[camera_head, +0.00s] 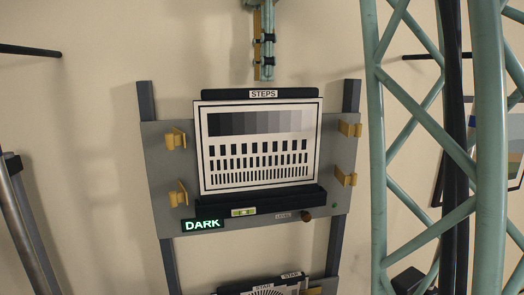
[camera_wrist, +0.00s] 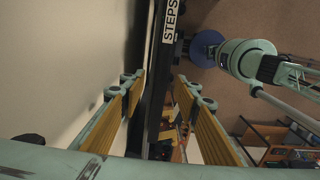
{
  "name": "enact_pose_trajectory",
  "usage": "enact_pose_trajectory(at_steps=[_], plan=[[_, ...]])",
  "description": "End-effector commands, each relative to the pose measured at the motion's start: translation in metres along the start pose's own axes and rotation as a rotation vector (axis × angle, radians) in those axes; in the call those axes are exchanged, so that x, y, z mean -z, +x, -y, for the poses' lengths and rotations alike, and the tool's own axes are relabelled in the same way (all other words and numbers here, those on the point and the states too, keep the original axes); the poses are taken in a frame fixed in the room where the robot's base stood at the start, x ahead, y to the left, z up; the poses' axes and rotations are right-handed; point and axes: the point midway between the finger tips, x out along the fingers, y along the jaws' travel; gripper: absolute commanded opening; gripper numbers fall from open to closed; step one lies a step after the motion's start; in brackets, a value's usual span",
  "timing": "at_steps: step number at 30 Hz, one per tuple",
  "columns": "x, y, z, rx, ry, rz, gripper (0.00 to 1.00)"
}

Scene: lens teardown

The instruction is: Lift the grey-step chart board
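The grey-step chart board (camera_head: 261,145) stands upright in the head view, a white sheet with grey patches and rows of dark bars. A dark top bar (camera_head: 222,95) labelled STEPS runs along its upper edge. My gripper (camera_head: 264,76) points down just above the middle of that bar, with a small gap showing. In the wrist view my gripper (camera_wrist: 158,82) is open, with its two yellow-padded fingers apart. The dark bar with the STEPS label (camera_wrist: 169,30) lies lengthwise in line with the gap between them. Nothing is held.
A grey panel (camera_head: 157,150) with yellow clips (camera_head: 176,138) backs the board. A dark ledge (camera_head: 290,197) runs below it, with a lit DARK sign (camera_head: 202,224). Another chart (camera_head: 270,289) is partly visible lower down. A green lattice column (camera_head: 378,150) stands to the right.

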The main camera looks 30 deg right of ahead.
Motion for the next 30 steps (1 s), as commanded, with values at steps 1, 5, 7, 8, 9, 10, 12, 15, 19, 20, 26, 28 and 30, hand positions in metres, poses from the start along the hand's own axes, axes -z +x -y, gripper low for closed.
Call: enact_pose_trajectory(at_steps=[1, 5, 7, 8, 9, 10, 12, 15, 19, 20, 26, 28, 30], plan=[[0.0, 0.001, 0.0, 0.0, 0.0, 0.0, 0.3], [0.0, 0.002, 0.0, 0.0, 0.0, 0.0, 0.3], [0.0, 0.002, 0.0, 0.0, 0.0, 0.0, 0.3], [0.0, 0.002, 0.0, 0.0, 0.0, 0.0, 0.3], [0.0, 0.002, 0.0, 0.0, 0.0, 0.0, 0.3], [0.0, 0.002, 0.0, 0.0, 0.0, 0.0, 0.3], [0.0, 0.002, 0.0, 0.0, 0.0, 0.0, 0.3], [0.0, 0.003, 0.0, 0.0, 0.0, 0.0, 0.3], [0.001, 0.009, 0.001, -0.001, 0.0, 0.0, 0.3], [0.001, 0.011, 0.002, 0.0, 0.0, 0.0, 0.3], [0.003, 0.027, 0.004, 0.001, 0.0, 0.0, 0.3], [0.004, 0.033, 0.004, 0.0, 0.0, 0.0, 0.3], [0.004, 0.041, 0.004, 0.001, 0.0, 0.0, 0.3]])
